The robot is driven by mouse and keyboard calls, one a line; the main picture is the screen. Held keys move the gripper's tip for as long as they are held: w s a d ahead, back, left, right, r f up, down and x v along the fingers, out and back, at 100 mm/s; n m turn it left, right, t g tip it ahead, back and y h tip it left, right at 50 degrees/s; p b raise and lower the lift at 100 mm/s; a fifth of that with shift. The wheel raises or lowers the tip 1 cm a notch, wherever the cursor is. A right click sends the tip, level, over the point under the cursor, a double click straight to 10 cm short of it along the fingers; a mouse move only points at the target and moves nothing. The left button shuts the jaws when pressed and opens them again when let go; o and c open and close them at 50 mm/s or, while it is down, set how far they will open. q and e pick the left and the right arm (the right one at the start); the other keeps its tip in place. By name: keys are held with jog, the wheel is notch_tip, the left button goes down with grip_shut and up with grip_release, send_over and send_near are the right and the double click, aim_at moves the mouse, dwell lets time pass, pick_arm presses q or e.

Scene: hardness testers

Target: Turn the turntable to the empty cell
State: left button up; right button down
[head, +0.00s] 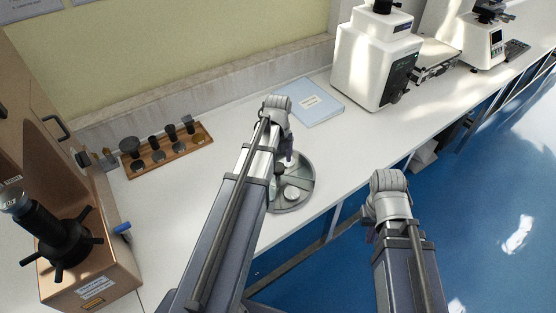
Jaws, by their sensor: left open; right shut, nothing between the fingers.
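The turntable (307,190) is a round grey-green disc with divided cells, lying on the white bench near its front edge. A pale round piece (291,194) sits in a near cell, and another pale piece shows partly beside my gripper. My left arm covers the turntable's left side, so some cells are hidden. My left gripper (288,159) is over the turntable's far part, pointing down and open; I cannot tell whether it touches. My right gripper (370,236) is mostly hidden by its own wrist, shut and empty, off the bench's front edge and right of the turntable.
A wooden rack (171,158) with several dark-handled pieces stands at the back left. A brown tester (100,268) with a spoked black handle is at the left. A pale blue booklet (309,103) lies behind the turntable. White testers (366,62) (483,42) stand further right.

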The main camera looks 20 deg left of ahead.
aim_at(279, 168)
pick_arm(q)
notch_tip(279, 168, up, 6)
jog(key=p, duration=0.5)
jog(key=shift+f, duration=0.1)
jog(key=shift+s+d, duration=0.15)
jog(key=shift+d, duration=0.1)
jog(key=s+d+n, duration=0.7)
jog(key=d+n, duration=0.3)
jog(key=d, duration=0.1)
jog(key=s+d+n+y, duration=0.1)
jog(key=s+d+n, duration=0.6)
jog(key=d+n, duration=0.3)
jog(key=shift+s+d+n, duration=0.2)
jog(key=shift+d+n, duration=0.2)
jog(key=shift+n, duration=0.2)
